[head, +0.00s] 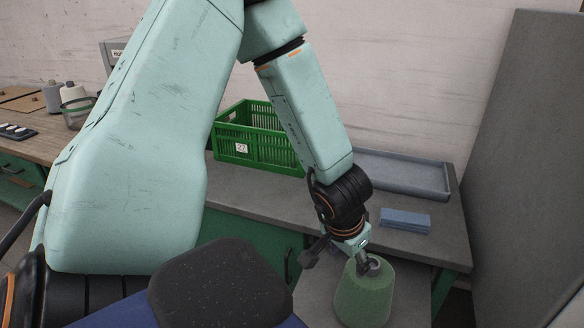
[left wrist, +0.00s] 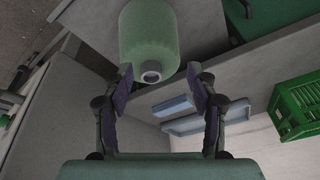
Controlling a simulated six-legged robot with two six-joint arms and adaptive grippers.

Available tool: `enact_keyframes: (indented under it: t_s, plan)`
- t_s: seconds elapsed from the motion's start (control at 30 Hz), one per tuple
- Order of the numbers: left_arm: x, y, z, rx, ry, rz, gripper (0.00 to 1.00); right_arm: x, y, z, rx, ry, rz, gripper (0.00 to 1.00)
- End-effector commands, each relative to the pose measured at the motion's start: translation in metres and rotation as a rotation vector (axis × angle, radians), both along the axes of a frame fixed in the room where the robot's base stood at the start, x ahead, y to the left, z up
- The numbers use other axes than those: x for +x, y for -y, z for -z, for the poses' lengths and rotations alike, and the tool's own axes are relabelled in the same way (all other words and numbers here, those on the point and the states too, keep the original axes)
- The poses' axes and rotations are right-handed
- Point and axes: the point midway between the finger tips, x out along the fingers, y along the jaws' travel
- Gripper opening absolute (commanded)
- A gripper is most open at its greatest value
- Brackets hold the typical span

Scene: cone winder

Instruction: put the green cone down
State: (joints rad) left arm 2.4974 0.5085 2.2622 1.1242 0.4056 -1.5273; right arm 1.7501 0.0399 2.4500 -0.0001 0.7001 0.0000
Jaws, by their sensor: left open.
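The green cone (head: 362,300) stands upright on a grey surface (head: 413,287) at the bottom of the head view, its lower edge near the picture's edge. My left gripper (head: 368,267) is right at the cone's narrow top. In the left wrist view the cone (left wrist: 150,35) has its narrow end, with a pale ring and dark hole, towards me. The left fingers (left wrist: 159,74) are spread wide on both sides of that end, with gaps visible, and hold nothing. My right gripper is in neither view.
A green crate (head: 262,152), a blue-grey tray (head: 405,177) and a blue block (head: 405,221) are on the grey bench (head: 245,198) behind. A tall grey panel (head: 525,150) stands at the right. A wooden bench (head: 50,140) with spools is at the left.

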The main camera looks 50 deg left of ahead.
Motion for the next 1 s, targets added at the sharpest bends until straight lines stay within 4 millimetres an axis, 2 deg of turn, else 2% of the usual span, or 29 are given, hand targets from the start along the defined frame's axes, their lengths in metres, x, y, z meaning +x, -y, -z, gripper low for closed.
enact_keyframes:
  t_s: [0.03, 0.1, 0.27, 0.4, 0.5, 0.6, 0.7, 0.8, 1.0]
  plan:
    - [-0.017, 0.000, 0.022, 0.038, -0.044, 0.001, 0.58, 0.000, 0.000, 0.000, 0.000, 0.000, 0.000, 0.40]
    - [-0.037, 0.000, 0.045, 0.076, -0.079, -0.005, 0.58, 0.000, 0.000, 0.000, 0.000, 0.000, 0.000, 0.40]
    - [-0.084, 0.011, 0.093, 0.114, -0.135, -0.004, 0.58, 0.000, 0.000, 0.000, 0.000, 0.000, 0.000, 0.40]
    - [-0.131, 0.032, 0.129, 0.084, -0.182, 0.007, 0.58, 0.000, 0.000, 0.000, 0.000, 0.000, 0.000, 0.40]
    - [-0.168, 0.051, 0.149, 0.031, -0.223, 0.010, 0.58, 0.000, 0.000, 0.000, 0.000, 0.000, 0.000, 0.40]
    - [-0.199, 0.069, 0.162, -0.027, -0.264, 0.003, 0.58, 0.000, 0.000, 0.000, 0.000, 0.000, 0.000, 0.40]
    - [-0.222, 0.082, 0.169, -0.073, -0.298, -0.006, 0.58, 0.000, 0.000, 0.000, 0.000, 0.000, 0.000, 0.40]
    - [-0.232, 0.088, 0.171, -0.097, -0.314, -0.014, 0.58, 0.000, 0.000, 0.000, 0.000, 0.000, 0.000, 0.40]
    - [-0.233, 0.089, 0.171, -0.103, -0.315, -0.019, 0.58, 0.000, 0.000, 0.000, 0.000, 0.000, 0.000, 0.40]
